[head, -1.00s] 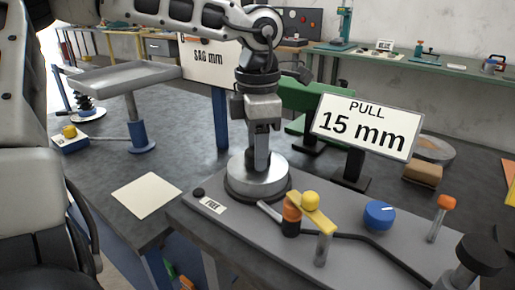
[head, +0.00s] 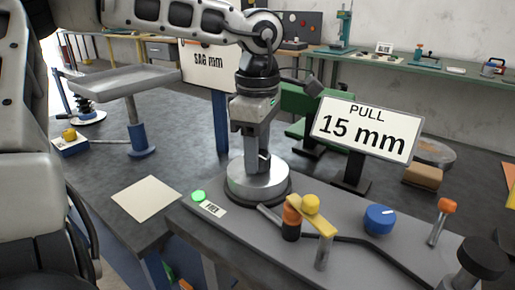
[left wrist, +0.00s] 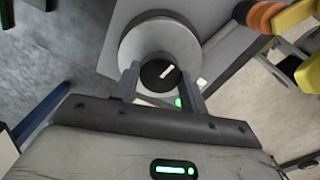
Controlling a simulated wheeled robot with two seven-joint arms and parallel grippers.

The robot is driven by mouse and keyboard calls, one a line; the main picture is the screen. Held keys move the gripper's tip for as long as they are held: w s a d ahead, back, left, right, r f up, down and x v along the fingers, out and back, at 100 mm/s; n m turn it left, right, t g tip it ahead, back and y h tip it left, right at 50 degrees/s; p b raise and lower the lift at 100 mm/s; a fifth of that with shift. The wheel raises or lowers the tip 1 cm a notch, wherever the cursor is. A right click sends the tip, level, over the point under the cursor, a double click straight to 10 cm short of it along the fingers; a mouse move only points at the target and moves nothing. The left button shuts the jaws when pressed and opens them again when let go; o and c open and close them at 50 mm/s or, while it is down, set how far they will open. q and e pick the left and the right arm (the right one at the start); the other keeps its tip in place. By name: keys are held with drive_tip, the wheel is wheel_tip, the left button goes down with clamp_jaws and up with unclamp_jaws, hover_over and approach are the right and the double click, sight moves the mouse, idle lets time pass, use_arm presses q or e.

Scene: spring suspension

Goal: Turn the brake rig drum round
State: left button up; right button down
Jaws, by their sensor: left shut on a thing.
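The brake rig drum (head: 252,181) is a silver cylinder on a dark round base at the left end of the grey rig plate (head: 345,258). My left gripper (head: 261,160) points straight down over it, fingers at its top. In the left wrist view, the fingers (left wrist: 160,85) are shut on the drum's dark hub (left wrist: 153,80), which bears a white mark; the silver drum rim (left wrist: 150,35) shows behind. A small lamp (head: 198,196) beside a FREE-like label glows green. The sign (head: 366,128) reads "PULL 15 mm". My right gripper is not in view.
A yellow lever (head: 316,216) with an orange-and-black post, a blue knob (head: 379,218) and an orange-topped lever (head: 445,207) stand on the plate to the right. A blank card (head: 146,198) lies left. A grey tray on a post (head: 133,80) stands behind it.

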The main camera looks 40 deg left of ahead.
use_arm(q)
drive_tip(key=shift+w+r, duration=0.1)
drive_tip(key=o, duration=1)
wheel_tip(320, 180, up, 16)
drive_tip(key=p, duration=0.2)
idle(0.3)
